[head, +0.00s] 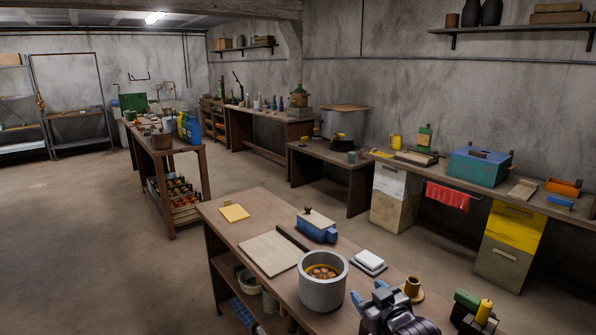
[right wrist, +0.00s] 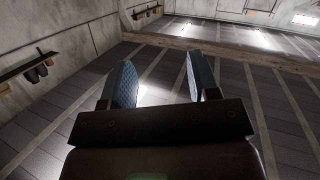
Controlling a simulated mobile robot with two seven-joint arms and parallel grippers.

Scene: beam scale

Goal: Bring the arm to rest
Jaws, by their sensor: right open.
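My right gripper (head: 369,291) is at the bottom of the head view, over the near workbench (head: 232,247), just right of the grey pot (head: 323,288). Its blue fingers are apart. In the right wrist view the gripper (right wrist: 162,82) is open with nothing between its fingers, and the ceiling and walls lie behind it. My left gripper is not in view. A dark stand with a green block (head: 467,299) and a yellow piece (head: 484,311) shows at the bottom right; I cannot tell whether it is the beam scale.
The near bench holds a cutting board (head: 269,253), a blue butter dish (head: 317,228), a yellow pad (head: 234,213), a white block on a dark base (head: 369,260) and a brown cup (head: 412,286) close to my right gripper. Open floor (head: 80,240) lies left.

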